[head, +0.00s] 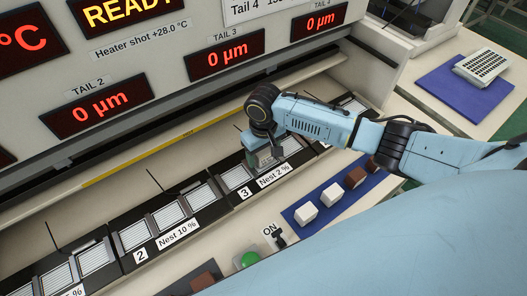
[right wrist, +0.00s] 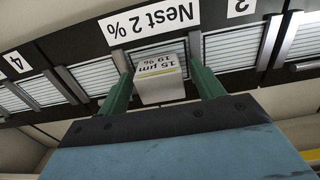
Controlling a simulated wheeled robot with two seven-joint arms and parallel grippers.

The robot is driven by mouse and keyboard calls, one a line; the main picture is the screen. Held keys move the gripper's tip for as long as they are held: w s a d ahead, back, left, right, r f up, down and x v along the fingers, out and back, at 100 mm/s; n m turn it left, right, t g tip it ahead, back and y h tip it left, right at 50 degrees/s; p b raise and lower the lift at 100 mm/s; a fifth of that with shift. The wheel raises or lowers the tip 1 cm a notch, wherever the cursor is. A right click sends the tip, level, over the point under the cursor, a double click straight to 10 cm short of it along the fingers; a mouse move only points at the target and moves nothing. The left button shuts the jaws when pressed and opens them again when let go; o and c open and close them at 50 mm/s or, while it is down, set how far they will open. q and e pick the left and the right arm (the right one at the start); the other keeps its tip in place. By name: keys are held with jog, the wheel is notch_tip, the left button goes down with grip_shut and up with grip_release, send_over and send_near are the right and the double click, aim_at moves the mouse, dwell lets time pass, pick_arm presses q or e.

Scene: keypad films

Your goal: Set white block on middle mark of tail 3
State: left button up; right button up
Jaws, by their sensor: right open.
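The white block (right wrist: 161,84), printed "15 µm 19 %", stands between the green fingers of my right gripper (right wrist: 164,92) in the right wrist view. It is over the middle striped mark of tail 3, beside the "Nest 2 %" label (right wrist: 150,21). The fingers are open, one on each side of the block; I cannot tell whether they touch it. In the head view the right gripper (head: 265,160) points down at tail 3 (head: 237,177) and largely hides the block and middle mark. My left gripper is not in view.
Two white blocks (head: 306,212) and brown blocks (head: 355,178) sit on a blue strip right of the tails. Tail 2 (head: 168,216) lies to the left, its marks bare. A green button (head: 247,261) and a switch (head: 275,238) are in front. The display panel (head: 150,60) stands behind.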

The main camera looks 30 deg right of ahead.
aim_at(263, 152)
jog(key=shift+r, duration=0.15)
notch_tip(263, 152, up, 12)
jog(key=p, duration=0.1)
dwell(0.3)
dwell(0.4)
